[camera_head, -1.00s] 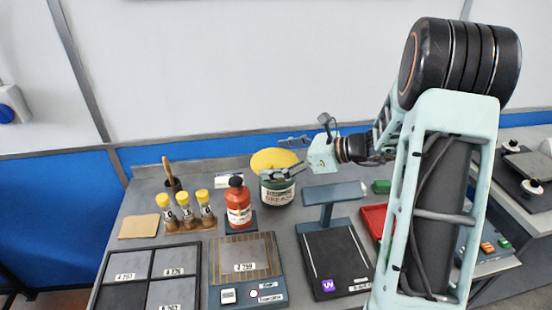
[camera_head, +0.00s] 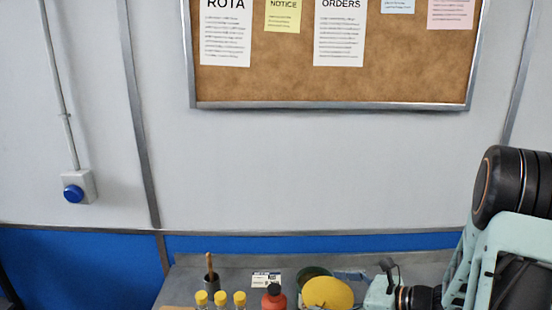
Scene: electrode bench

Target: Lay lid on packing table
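The lid (camera_head: 328,293) is a round yellow disc, seen tilted with its broad face towards me, at the bottom of the head view. My gripper (camera_head: 360,291) is at its right edge and appears shut on it; the fingertips are mostly hidden. The lid overlaps the front of the dark green grease jar (camera_head: 313,272), whose rim shows behind it. I cannot tell how high the lid is above the bench (camera_head: 228,262). No separate packing table can be made out.
Yellow-capped bottles (camera_head: 220,299) and a red bottle (camera_head: 273,298) stand left of the lid. A dark pot (camera_head: 211,283) with a wooden handle and a small label card (camera_head: 266,278) are behind them. The wall with a cork board (camera_head: 335,75) rises behind the bench.

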